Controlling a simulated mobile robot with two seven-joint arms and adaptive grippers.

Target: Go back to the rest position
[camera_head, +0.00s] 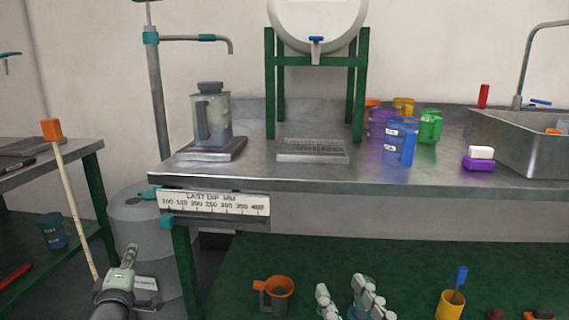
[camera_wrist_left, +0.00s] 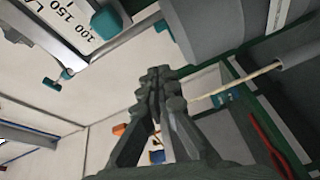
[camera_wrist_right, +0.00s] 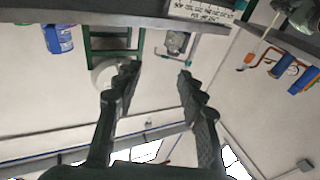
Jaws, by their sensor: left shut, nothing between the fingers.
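My left gripper (camera_head: 129,256) is at the lower left of the head view, in front of the grey drum (camera_head: 143,232). In the left wrist view its fingers (camera_wrist_left: 160,82) are together with nothing between them. My right gripper (camera_head: 346,290) shows at the bottom middle of the head view, in front of the green lower shelf. In the right wrist view its fingers (camera_wrist_right: 157,75) are spread wide apart and empty. A pale stick with an orange top (camera_head: 52,130) leans beside the drum; its lower end is near the left gripper, and the head view hides whether they touch.
The steel bench (camera_head: 360,175) stands ahead with a scale plate (camera_head: 214,203) on its front edge. On it are a jug (camera_head: 211,118), coloured mugs (camera_head: 399,145) and a sink (camera_head: 510,140). An orange-rimmed jug (camera_head: 275,290) and a yellow cup (camera_head: 449,305) are below. A side table (camera_head: 50,165) is left.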

